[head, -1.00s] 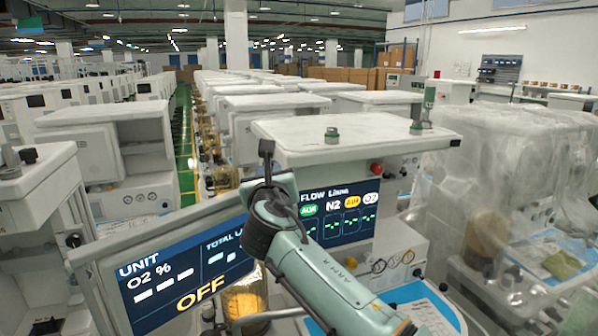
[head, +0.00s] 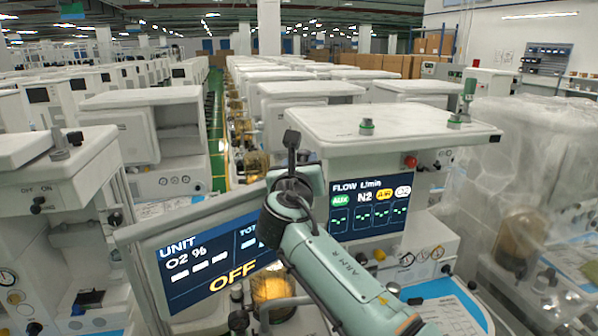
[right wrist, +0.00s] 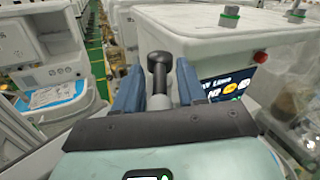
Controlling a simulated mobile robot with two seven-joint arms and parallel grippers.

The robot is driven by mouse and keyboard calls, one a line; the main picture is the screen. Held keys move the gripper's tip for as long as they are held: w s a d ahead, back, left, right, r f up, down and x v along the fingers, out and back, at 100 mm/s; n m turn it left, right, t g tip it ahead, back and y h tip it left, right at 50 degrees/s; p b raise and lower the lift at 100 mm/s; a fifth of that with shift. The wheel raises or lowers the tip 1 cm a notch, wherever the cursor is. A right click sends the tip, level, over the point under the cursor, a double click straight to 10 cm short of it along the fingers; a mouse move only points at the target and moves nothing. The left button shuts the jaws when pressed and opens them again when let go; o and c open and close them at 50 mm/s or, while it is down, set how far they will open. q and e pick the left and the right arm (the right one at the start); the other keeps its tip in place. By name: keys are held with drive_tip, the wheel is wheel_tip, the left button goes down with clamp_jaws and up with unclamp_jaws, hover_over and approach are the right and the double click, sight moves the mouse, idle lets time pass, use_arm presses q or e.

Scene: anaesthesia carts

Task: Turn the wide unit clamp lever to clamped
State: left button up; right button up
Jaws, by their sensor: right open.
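A dark lever knob (right wrist: 160,62) on a pale stem stands upright between the two blue fingers of my right gripper (right wrist: 158,78) in the right wrist view. The fingers are open on either side of it; I cannot tell whether either touches it. In the head view the dark knob (head: 291,138) rises just beyond my right gripper (head: 291,182), whose wrist hides the lever's base. It stands near the upper right of the tilted display (head: 215,262) that reads "UNIT" and "OFF". No clamp marking is readable beside the knob. My left gripper is not in view.
A white-topped cart (head: 400,124) with a flow display (head: 368,212) stands close to the right of my right arm. A plastic-covered cart (head: 525,180) is farther right. Another cart (head: 70,170) with small knobs stands at left. A green aisle (head: 216,135) runs back between rows.

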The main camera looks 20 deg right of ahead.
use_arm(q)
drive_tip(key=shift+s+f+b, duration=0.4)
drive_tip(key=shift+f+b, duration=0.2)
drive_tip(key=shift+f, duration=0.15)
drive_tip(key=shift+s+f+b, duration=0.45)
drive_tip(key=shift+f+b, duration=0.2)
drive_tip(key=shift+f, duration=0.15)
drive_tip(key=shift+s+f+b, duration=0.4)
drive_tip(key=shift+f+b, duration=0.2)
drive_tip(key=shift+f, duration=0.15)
use_arm(e)
drive_tip(key=v, duration=1.3)
